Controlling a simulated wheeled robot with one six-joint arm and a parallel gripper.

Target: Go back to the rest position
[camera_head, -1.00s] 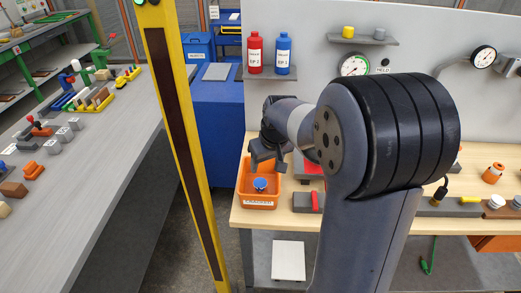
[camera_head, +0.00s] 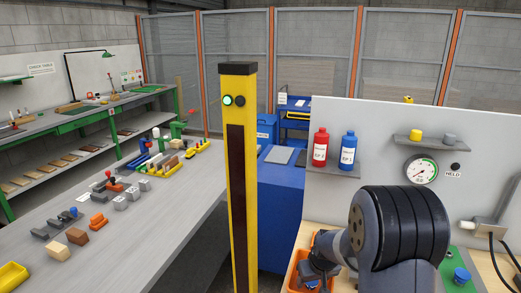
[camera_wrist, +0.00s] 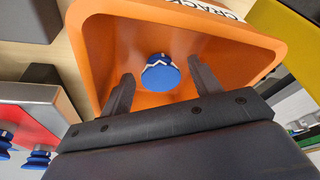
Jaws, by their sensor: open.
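My gripper (camera_wrist: 160,72) is open and empty in the wrist view, its two dark fingers apart over an orange bin (camera_wrist: 95,50). A blue round piece with a white zigzag band (camera_wrist: 161,76) lies inside the bin, between and beyond the fingers, and nothing shows gripped. In the head view my gripper (camera_head: 312,272) is at the bottom edge, partly cut off, over the bin (camera_head: 293,268) on the wooden bench. My arm hides part of the bench there.
A yellow post (camera_head: 239,160) stands left of my arm. A grey table (camera_head: 180,195) with several small parts is further left. A grey panel (camera_head: 390,130) behind my arm carries a red bottle (camera_head: 320,148), a blue bottle (camera_head: 348,148) and a gauge (camera_head: 421,170).

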